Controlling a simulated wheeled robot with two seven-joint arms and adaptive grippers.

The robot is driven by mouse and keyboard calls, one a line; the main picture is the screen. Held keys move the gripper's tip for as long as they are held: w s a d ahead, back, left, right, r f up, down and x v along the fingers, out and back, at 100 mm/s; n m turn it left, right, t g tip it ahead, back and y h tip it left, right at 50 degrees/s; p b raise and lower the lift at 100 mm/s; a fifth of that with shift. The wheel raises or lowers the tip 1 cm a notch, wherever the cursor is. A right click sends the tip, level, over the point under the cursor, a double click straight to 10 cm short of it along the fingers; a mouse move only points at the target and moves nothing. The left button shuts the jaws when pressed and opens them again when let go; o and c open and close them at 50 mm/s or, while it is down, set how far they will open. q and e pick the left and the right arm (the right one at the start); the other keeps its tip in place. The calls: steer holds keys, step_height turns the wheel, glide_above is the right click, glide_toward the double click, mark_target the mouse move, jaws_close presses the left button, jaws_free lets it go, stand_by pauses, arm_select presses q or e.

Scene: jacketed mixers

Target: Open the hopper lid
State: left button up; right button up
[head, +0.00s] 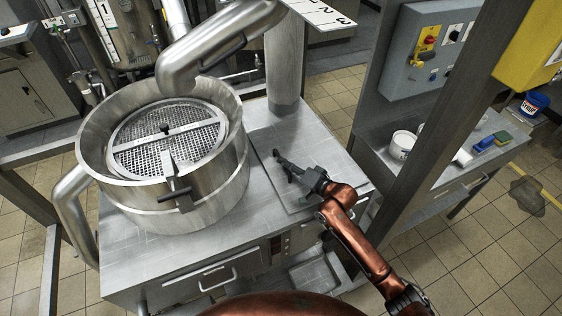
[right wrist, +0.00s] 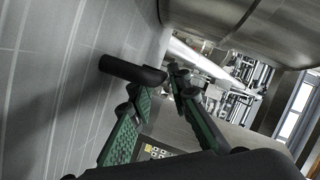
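A flat square steel lid (head: 318,184) lies closed on the cabinet top, right of the round mixing bowl. A short black bar handle (right wrist: 130,70) stands out from its steel surface in the right wrist view, with a shadow on the plate. My right gripper (head: 283,165) is over the lid's left part. Its green-padded fingers (right wrist: 157,85) are apart with nothing held between them, and the handle lies just ahead of their tips. I cannot tell whether a finger touches it. My left gripper is not in view.
The steel mixing bowl (head: 205,183) with a mesh guard (head: 190,142) stands left of the lid. A thick pipe (head: 222,42) and a vertical column (head: 285,70) rise behind. A steel post (head: 440,120) stands right of my arm. A side bench holds a white tub (head: 402,145).

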steer(key=shift+x, duration=1.25)
steer(key=shift+c, duration=0.5)
jaws_close()
